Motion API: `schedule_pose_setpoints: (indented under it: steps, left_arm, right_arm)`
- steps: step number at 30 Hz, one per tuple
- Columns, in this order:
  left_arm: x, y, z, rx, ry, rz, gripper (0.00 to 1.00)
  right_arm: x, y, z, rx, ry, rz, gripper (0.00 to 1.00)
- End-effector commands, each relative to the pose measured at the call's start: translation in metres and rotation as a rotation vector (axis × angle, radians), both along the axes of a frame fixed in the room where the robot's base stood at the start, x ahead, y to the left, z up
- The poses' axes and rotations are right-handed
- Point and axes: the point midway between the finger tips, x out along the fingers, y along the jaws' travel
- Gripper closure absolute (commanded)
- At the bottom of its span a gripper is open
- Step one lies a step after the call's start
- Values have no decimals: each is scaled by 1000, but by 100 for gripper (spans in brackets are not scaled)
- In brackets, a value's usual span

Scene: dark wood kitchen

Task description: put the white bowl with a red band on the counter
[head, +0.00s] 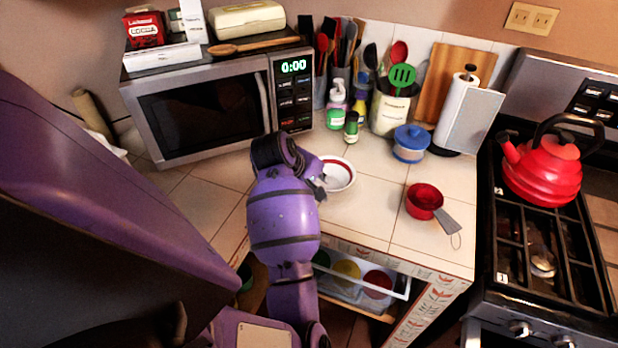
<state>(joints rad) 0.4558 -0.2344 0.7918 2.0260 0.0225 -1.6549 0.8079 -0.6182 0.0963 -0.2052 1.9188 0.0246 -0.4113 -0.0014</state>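The white bowl with a red band (341,177) is at the middle of the tiled counter (366,218), in front of the microwave's right end. I cannot tell whether it rests on the tiles or is held just above them. My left arm rises from below and bends over at the wrist. My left gripper (319,183) is at the bowl's left edge, close to or touching it. The wrist and the small view hide its fingers, so its opening is unclear. My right gripper is out of view.
A red measuring cup (423,201) and a blue lidded pot (410,144) stand right of the bowl. Bottles (336,106) and the microwave (205,110) are behind. An open drawer (349,283) with colored bowls is below. A red kettle (543,171) sits on the stove.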

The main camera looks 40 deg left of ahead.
Motion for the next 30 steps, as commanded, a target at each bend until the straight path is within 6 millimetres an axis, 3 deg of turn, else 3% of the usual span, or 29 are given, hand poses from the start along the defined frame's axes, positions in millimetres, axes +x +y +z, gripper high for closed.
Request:
schedule_pose_setpoints:
  steps: [9, 15, 30]
  left_arm:
    - [-38, 4, 58, 3, -3, 2, 77]
    - [-53, 5, 81, 2, -2, 1, 77]
    - [-60, 6, 84, 15, 5, -7, 77]
  right_arm:
    - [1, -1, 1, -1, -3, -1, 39]
    - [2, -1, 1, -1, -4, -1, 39]
    - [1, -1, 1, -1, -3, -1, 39]
